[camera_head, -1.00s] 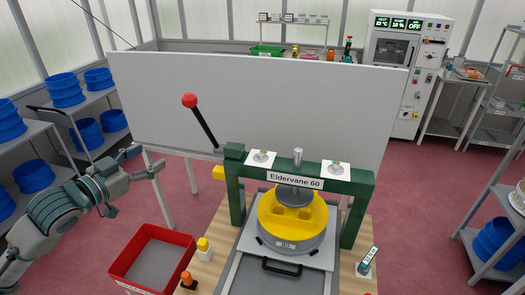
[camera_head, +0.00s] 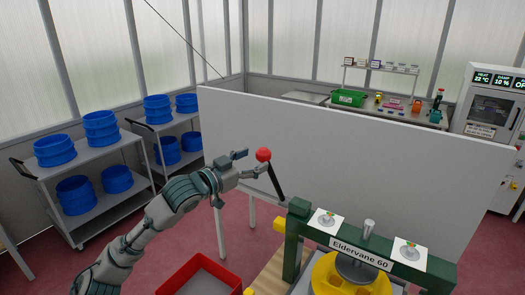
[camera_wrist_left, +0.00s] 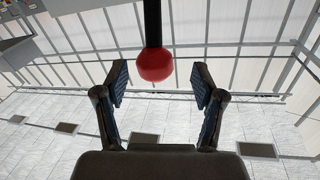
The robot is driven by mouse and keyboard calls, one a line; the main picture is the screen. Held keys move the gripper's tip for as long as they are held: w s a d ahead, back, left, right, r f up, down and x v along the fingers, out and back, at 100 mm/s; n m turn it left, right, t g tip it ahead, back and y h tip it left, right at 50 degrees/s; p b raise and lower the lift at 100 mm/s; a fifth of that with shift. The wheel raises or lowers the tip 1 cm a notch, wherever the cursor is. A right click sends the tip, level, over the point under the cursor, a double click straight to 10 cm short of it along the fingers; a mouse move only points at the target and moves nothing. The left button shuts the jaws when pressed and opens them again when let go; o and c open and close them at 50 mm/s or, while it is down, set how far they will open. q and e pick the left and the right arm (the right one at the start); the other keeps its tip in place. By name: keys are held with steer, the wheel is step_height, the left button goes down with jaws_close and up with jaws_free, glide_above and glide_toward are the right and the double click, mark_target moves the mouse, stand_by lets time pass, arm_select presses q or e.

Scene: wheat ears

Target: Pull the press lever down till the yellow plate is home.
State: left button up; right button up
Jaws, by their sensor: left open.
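The press lever is a black rod (camera_head: 275,182) that rises up and left from the green press frame (camera_head: 350,248) and ends in a red ball knob (camera_head: 263,155). My left gripper (camera_head: 251,163) is at the knob in the head view. In the left wrist view the gripper (camera_wrist_left: 160,88) is open, with the red knob (camera_wrist_left: 155,65) in front of and between its fingertips. I cannot tell if a finger touches it. The yellow plate (camera_head: 330,277) sits under the press screw, cut off by the lower edge. My right gripper is out of view.
A red bin (camera_head: 235,268) stands below my left arm. A white partition (camera_head: 400,160) stands behind the press. Carts with blue tubs (camera_head: 101,128) are at the left. A bench with a green crate (camera_head: 348,98) is beyond the partition.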

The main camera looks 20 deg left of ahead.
mark_target(258, 158)
arm_select(q)
steer(key=x, duration=0.3)
steer(key=shift+w+d+r+p, duration=0.15)
steer(key=shift+d+r+p, duration=0.05)
steer(key=shift+d+p, duration=0.15)
steer(key=shift+w+d+f, duration=0.15)
steer(key=shift+w+d, duration=0.05)
steer(key=shift+w, duration=0.25)
steer(key=shift+s+a, duration=0.1)
steer(key=shift+c, duration=0.9)
steer(key=shift+a, duration=0.1)
jaws_close()
